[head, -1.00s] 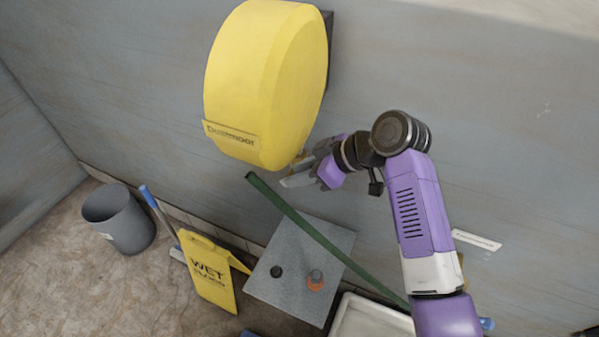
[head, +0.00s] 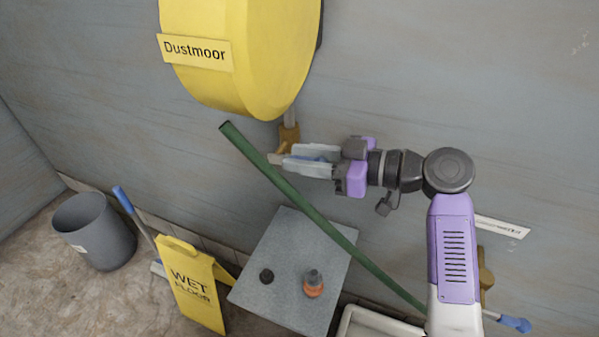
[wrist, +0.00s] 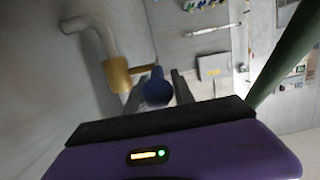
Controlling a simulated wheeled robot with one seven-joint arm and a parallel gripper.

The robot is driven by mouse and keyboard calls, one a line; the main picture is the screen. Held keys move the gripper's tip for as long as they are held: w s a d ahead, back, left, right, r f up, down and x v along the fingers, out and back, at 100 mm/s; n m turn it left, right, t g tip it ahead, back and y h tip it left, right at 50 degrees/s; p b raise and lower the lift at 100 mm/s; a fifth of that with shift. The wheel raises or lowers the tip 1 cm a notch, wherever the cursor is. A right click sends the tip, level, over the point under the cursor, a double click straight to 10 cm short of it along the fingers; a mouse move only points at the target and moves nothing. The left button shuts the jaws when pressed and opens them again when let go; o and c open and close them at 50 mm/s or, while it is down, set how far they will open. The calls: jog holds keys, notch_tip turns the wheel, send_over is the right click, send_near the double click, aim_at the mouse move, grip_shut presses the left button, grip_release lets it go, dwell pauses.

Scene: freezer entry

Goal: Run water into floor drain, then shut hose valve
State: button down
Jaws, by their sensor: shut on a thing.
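My gripper (head: 297,161) is shut on a blue valve handle (wrist: 157,90) below the yellow reel housing (head: 235,62). In the head view only a sliver of blue shows between the fingers. The handle joins a brass valve body (head: 289,136) on a pale pipe; this brass fitting also shows in the wrist view (wrist: 117,74). A straight dark green tube (head: 300,207), perhaps the hose, slants down to the right in front of the wall. I see no water flowing. The floor drain is not visible in either view.
A grey tabletop (head: 270,295) holds a small black item (head: 266,276) and an orange bottle (head: 314,286). A yellow wet-floor sign (head: 190,282), a blue-handled tool (head: 135,215) and a grey bin (head: 92,230) stand at left. A second blue handle (head: 515,324) shows at lower right.

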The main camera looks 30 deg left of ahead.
jog(key=f+y+b, duration=0.1)
jog(key=b, duration=0.2)
jog(key=shift+d+f, duration=0.1)
jog(key=shift+d, duration=0.1)
jog(key=shift+y+b, duration=0.3)
jog(key=shift+b, duration=0.15)
jog(key=shift+y+b, duration=0.3)
jog(key=shift+b, duration=0.3)
jog(key=c, duration=1.4)
grip_release()
jog(key=shift+d, duration=0.1)
jog(key=d, duration=0.7)
jog(key=shift+w+d, duration=0.25)
jog(key=shift+d, duration=0.1)
